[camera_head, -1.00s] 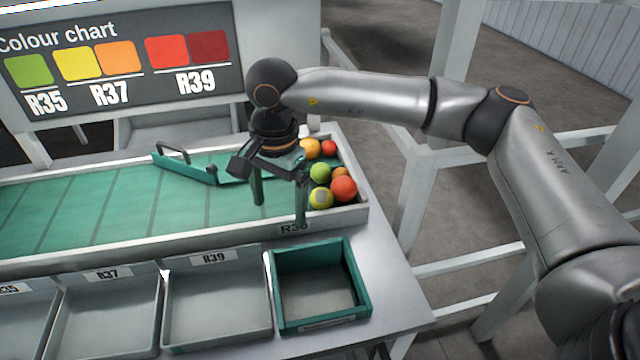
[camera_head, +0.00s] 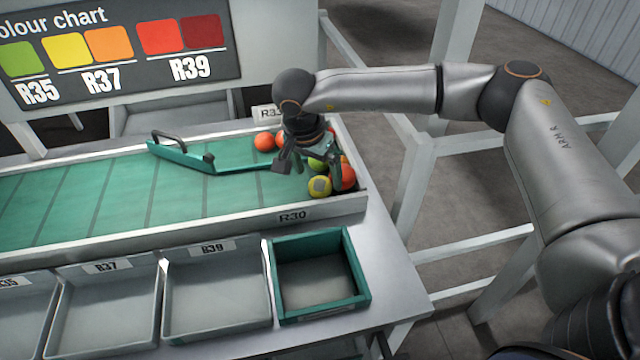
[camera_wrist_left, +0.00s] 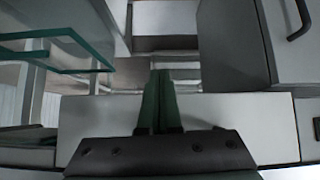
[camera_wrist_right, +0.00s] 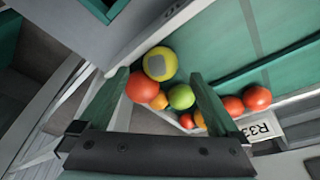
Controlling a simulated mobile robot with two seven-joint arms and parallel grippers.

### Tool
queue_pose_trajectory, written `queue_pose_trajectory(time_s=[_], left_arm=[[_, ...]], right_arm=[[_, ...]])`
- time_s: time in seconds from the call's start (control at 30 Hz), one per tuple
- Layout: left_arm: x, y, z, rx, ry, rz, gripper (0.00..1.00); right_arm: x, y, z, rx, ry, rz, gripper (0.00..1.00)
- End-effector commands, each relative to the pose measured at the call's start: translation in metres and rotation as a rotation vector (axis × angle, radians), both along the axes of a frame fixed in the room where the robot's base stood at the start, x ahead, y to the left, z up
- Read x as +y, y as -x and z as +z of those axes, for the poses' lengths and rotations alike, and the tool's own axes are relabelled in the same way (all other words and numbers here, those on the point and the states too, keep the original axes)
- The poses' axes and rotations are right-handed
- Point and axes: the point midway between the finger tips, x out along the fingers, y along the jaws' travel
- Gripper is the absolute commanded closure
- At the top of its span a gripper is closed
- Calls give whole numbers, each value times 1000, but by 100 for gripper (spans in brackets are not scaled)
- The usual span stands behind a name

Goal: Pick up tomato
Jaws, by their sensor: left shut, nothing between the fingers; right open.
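Several tomatoes lie bunched at the right end of the green belt. They include a yellow one with a grey patch (camera_head: 320,187), a red one (camera_head: 347,176) and a partly hidden green one (camera_head: 316,164). Two orange-red tomatoes (camera_head: 264,141) lie farther back. My right gripper (camera_head: 314,182) is open, pointing down over the bunch. In the right wrist view, the yellow tomato (camera_wrist_right: 160,64), a red one (camera_wrist_right: 140,88) and the green one (camera_wrist_right: 181,97) show between or just beyond its fingers; none is visibly gripped. My left gripper (camera_wrist_left: 160,75) is shut and empty, away from the tomatoes.
A green-rimmed bin (camera_head: 362,283) stands in front of the belt's right end, with grey bins (camera_head: 217,328) to its left. A green diverter bar with a handle (camera_head: 182,157) crosses the belt. The belt's low white wall (camera_head: 240,222) borders the tomatoes. The belt's left part is clear.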

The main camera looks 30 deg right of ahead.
Motion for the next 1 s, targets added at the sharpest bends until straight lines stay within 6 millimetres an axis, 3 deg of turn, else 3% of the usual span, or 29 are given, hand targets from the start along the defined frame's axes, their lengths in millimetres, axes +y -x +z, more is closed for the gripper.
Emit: queue_pose_trajectory(time_s=[0.2, 0.47, 1.0], left_arm=[[0, 0, 4, 0, 0, 0, 100], [0, 0, 4, 1, 0, 0, 100], [0, 0, 4, 1, -1, -1, 100]], right_arm=[[-6, -3, -25, 2, 1, -1, 2], [-6, -4, -27, 0, 0, 0, 3], [-6, -4, -26, 0, 0, 0, 64]])
